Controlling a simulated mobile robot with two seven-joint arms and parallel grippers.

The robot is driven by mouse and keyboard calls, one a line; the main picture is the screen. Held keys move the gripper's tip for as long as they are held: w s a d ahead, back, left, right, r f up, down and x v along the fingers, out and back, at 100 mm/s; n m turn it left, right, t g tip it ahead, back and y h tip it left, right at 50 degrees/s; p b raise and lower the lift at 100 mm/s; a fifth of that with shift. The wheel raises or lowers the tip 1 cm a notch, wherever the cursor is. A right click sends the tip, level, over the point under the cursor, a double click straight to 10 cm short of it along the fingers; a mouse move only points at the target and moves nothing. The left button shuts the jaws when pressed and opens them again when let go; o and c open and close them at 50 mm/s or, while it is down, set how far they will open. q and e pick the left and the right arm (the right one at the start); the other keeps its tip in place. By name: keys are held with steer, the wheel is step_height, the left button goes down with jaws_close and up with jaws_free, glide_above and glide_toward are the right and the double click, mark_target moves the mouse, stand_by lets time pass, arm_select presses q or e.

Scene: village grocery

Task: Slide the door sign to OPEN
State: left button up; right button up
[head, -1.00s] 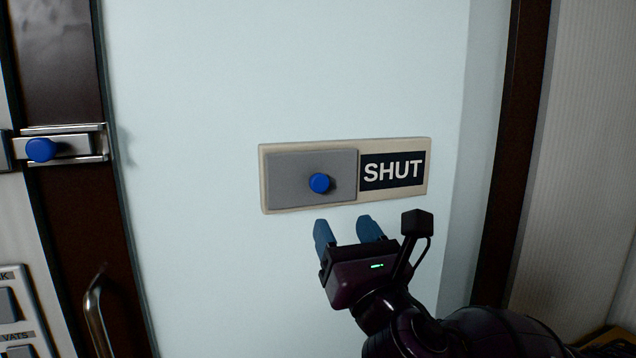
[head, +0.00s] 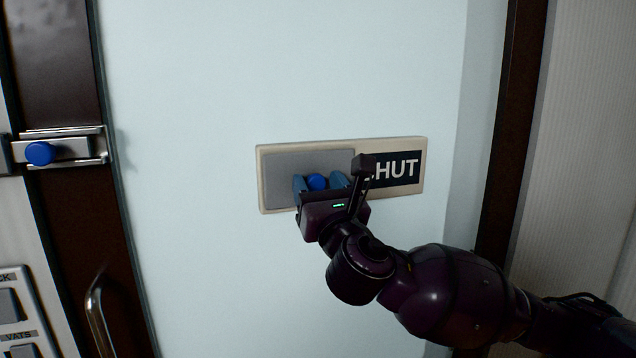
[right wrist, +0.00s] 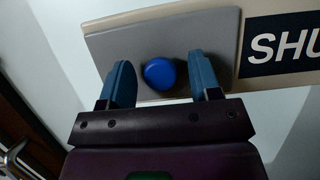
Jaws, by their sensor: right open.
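The door sign (head: 408,190) is a cream board on a pale door, with a grey sliding cover (head: 290,163) over its left half. White letters on black show on the right half, SHUT, partly hidden by my right arm in the head view. A blue knob (head: 317,182) sticks out of the cover. My right gripper (head: 322,184) is open, with one blue finger on each side of the knob. In the right wrist view the knob (right wrist: 159,73) sits between the open fingers (right wrist: 160,80), with gaps on both sides. My left gripper is not in view.
A metal bolt with a blue knob (head: 40,153) is on the dark frame at the left. A curved metal handle (head: 97,310) and a panel of grey switches (head: 12,310) are at the lower left. The door around the sign is clear.

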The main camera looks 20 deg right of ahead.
steer(key=shift+w, duration=0.15)
jaws_close()
steer(key=d, duration=1.6)
steer(key=shift+w, duration=0.25)
steer(key=shift+d, duration=0.4)
